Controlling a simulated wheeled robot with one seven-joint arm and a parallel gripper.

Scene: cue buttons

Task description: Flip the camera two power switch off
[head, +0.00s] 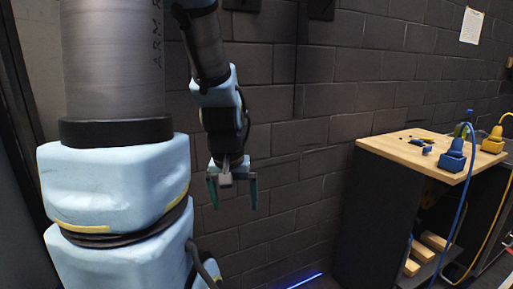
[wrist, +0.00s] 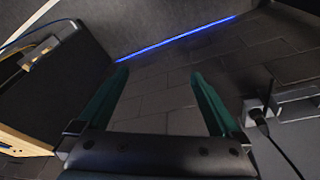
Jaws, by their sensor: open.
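My gripper (head: 232,190) hangs in front of the dark brick wall in the head view, fingers pointing down. Its two green fingers are apart with nothing between them; they also show in the wrist view (wrist: 158,95). At the right of the head view, a wooden-topped bench (head: 405,148) carries a blue box (head: 453,158) with a blue cable and a yellow box (head: 492,143) with a yellow cable. A small blue part (head: 427,150) and some small dark parts lie on the top. I cannot tell which of these is the camera two power switch. My gripper is well left of the bench.
The brick wall (head: 300,130) runs behind the arm. A blue light strip (head: 304,280) lies along the floor by the wall. Wooden blocks (head: 433,242) sit in the bench's lower space. A dark plug with a cable (wrist: 258,112) shows at the right of the wrist view.

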